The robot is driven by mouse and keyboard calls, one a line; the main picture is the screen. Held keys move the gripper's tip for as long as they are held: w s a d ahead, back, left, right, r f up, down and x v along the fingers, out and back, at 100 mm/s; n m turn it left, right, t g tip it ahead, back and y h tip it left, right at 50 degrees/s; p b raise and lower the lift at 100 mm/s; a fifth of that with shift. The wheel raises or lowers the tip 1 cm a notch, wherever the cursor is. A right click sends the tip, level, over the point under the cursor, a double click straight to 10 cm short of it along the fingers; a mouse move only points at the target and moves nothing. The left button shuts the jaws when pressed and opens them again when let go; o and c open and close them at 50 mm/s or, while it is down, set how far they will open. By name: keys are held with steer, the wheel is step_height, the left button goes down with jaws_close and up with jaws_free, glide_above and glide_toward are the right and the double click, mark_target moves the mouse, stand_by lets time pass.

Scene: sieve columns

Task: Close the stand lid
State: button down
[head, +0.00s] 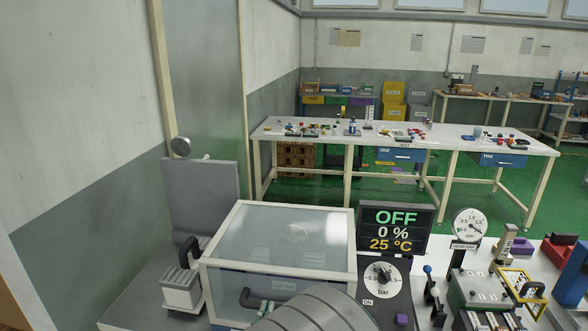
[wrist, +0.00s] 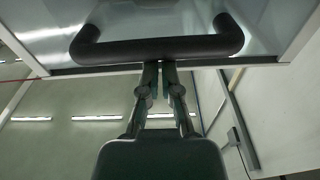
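A box with a white frame and a clear pane (head: 285,232) on top stands in the front middle of the head view. I take the pane to be the stand lid; it looks down or nearly down, but I cannot tell exactly. A dark handle (head: 247,298) shows at the box's front, partly covered by my grey arm. In the wrist view a black bar handle (wrist: 160,48) sits on a clear pane with a pale frame. My gripper (wrist: 160,68) has its fingers together, tips at the handle's middle. Nothing shows between them; contact is unclear.
A grey upright panel (head: 201,205) and a small case with a black handle (head: 182,285) stand at the left. A display (head: 396,230) reads OFF, 0 %, 25 °C, above a bar dial (head: 381,277). Instruments crowd the right. A long white table (head: 345,145) stands behind.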

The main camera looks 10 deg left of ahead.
steer(key=shift+s+d+f+g, duration=0.1)
steer(key=shift+d+f+g, duration=0.1)
steer(key=shift+f, duration=0.35)
steer(key=shift+d+f+g, duration=0.1)
steer(key=shift+d+f, duration=0.05)
steer(key=shift+f, duration=0.4)
steer(key=shift+s, duration=0.1)
steer(key=s+r, duration=0.1)
steer(key=s, duration=1)
steer(key=shift+s+a+t, duration=0.25)
steer(key=shift+a+t, duration=0.1)
steer(key=shift+t, duration=0.05)
